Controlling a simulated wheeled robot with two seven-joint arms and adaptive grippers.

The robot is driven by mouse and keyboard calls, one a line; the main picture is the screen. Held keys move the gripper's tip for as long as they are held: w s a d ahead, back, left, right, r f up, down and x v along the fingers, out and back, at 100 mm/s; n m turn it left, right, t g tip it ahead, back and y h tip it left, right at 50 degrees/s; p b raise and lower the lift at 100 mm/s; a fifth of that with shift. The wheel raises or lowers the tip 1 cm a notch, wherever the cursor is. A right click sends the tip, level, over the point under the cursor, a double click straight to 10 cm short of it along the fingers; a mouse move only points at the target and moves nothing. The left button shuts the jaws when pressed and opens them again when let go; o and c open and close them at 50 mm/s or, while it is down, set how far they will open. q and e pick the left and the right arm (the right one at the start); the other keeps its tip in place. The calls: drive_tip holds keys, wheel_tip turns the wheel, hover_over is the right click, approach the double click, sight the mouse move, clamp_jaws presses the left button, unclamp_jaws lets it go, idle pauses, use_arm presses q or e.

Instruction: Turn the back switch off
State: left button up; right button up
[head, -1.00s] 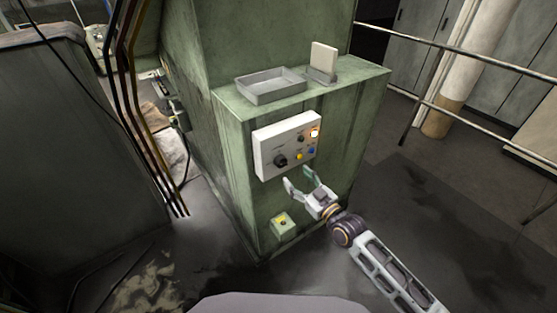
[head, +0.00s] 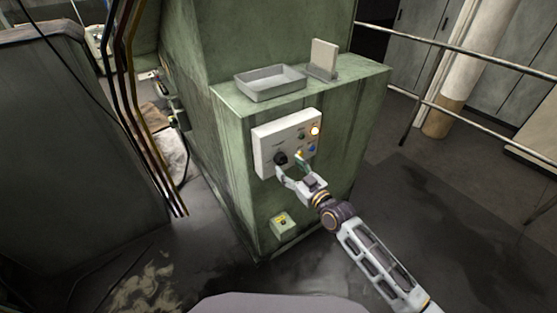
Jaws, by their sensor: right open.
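A white control panel (head: 266,150) is mounted on the front of the green machine cabinet (head: 235,190). It has a black rotary switch (head: 280,158) at its lower left, a lit orange lamp (head: 315,131) at its upper right, and small coloured buttons, one of them blue (head: 311,149). My right gripper (head: 290,164) is open just in front of the panel's lower part. One finger is close below the black switch and the other is by the buttons; I cannot tell whether either touches. The switch is partly visible between them. My left gripper is not in view.
A small box with a yellow face (head: 283,222) sits low on the cabinet. A grey tray (head: 270,84) and an upright plate in a holder (head: 323,58) stand on the cabinet's ledge. Railings (head: 460,111) run at the right. Vertical pipes (head: 128,100) stand at the left.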

sight(284, 163)
drive_tip(key=shift+b+x, duration=0.3)
drive_tip(key=shift+x, duration=0.7)
drive_tip(key=shift+b+x, duration=0.35)
drive_tip(key=shift+x, duration=0.45)
drive_tip(key=shift+m, duration=1.6)
drive_tip(key=m+p, duration=0.1)
drive_tip(key=m, duration=0.3)
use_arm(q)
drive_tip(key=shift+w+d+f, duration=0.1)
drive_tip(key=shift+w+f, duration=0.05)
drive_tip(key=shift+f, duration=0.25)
